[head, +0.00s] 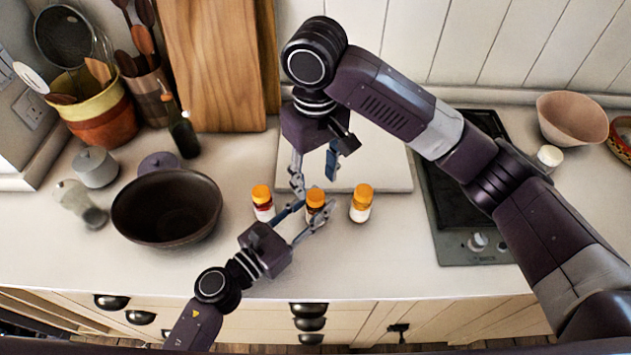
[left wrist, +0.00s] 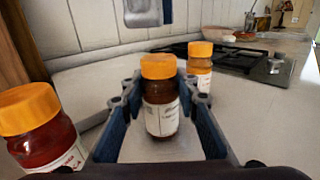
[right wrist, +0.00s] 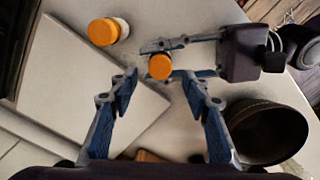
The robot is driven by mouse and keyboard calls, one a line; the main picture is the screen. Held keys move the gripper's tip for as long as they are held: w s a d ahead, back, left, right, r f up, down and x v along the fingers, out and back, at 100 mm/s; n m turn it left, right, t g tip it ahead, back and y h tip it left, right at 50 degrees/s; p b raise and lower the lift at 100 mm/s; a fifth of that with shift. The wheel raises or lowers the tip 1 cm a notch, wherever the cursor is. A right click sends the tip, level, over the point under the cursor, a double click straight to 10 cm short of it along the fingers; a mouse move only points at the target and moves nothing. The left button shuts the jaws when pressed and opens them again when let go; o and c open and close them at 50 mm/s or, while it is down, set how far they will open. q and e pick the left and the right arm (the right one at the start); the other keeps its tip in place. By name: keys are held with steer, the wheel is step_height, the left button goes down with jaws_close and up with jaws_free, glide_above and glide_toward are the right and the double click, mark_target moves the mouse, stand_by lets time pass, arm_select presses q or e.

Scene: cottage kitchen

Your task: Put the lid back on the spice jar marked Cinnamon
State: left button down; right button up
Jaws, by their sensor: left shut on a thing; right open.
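Three spice jars with orange lids stand in a row on the counter: a left jar (head: 263,205), a middle jar (head: 316,213) and a right jar (head: 360,204). My left gripper (head: 310,212) is shut on the middle jar, its fingers on either side of the body. In the left wrist view this jar (left wrist: 161,115) is upright with an orange lid (left wrist: 158,66) on top; I cannot tell how tightly it sits, nor read the label. My right gripper (head: 315,174) is open just above and behind the middle jar. Its spread fingers face the lid in the right wrist view (right wrist: 160,67).
A dark bowl (head: 167,208) stands left of the jars. A white board (head: 385,170) lies behind them, and a black hob (head: 460,195) is to the right. Utensil pots (head: 104,118) and a dark bottle (head: 184,137) stand at the back left. The counter front is clear.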

mark_target(316, 195)
steer(key=shift+c, duration=0.4)
step_height(316, 195, up, 2)
steer(key=n, duration=0.5)
steer(key=shift+w+a+n, duration=0.1)
steer(key=shift+w+n, duration=0.05)
steer(key=shift+n, duration=0.15)
steer(key=n, duration=0.2)
steer(key=r+n, duration=0.1)
steer(key=n, duration=0.2)
steer(key=shift+r, duration=0.2)
steer(key=shift+f, duration=0.1)
steer(key=shift+f, duration=3.9)
steer(key=shift+c, duration=0.5)
